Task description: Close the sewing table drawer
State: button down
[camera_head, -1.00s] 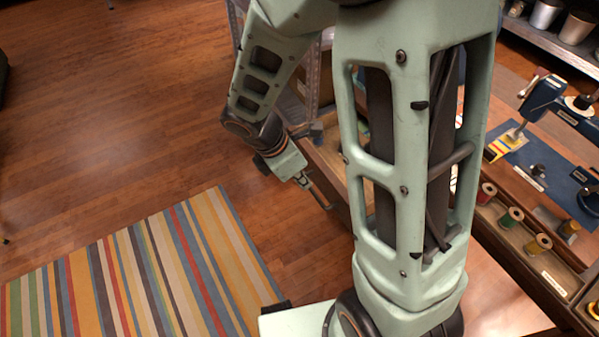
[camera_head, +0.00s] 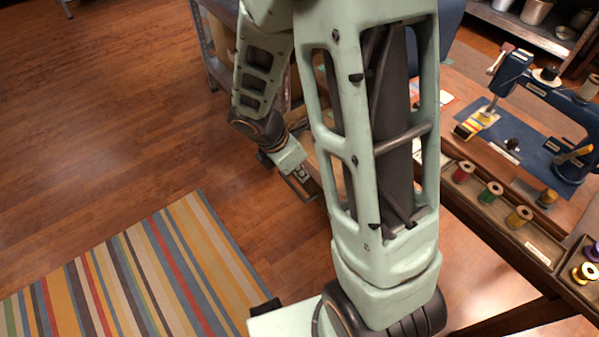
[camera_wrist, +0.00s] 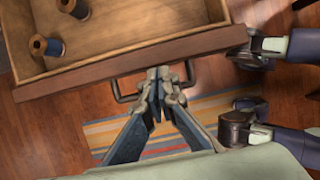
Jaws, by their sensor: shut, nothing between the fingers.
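The sewing table drawer (camera_wrist: 135,67) is open in the wrist view, seen from above with its wooden inside showing. Its brown front runs across the picture and carries a dark bar handle (camera_wrist: 122,98). A blue spool (camera_wrist: 54,47) and a purple spool (camera_wrist: 81,9) lie inside. My gripper (camera_wrist: 163,80) is shut and empty, its fingertips at the handle and close to the drawer front; I cannot tell whether they touch. In the head view my gripper (camera_head: 306,193) hangs low beyond my arm, which hides most of the drawer.
The sewing table holds a blue sewing machine (camera_head: 560,100) and several spools, including a green one (camera_head: 490,194), in a tray along its edge. A metal shelf (camera_head: 212,62) stands behind my arm. A striped rug (camera_head: 130,270) lies on the clear wooden floor at left.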

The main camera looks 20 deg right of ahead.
jog(key=w+d+p, duration=0.1)
jog(key=d+p, duration=0.1)
jog(key=d, duration=0.3)
jog(key=w+d+p, duration=0.2)
jog(key=d, duration=0.4)
jog(key=w+d+p, duration=0.1)
jog(key=w+d, duration=0.1)
jog(key=d, duration=0.3)
jog(key=shift+w+d+r+p, duration=0.15)
jog(key=shift+d+p, duration=0.1)
jog(key=shift+p, duration=0.15)
jog(key=shift+w+d, duration=0.2)
jog(key=shift+d, duration=0.35)
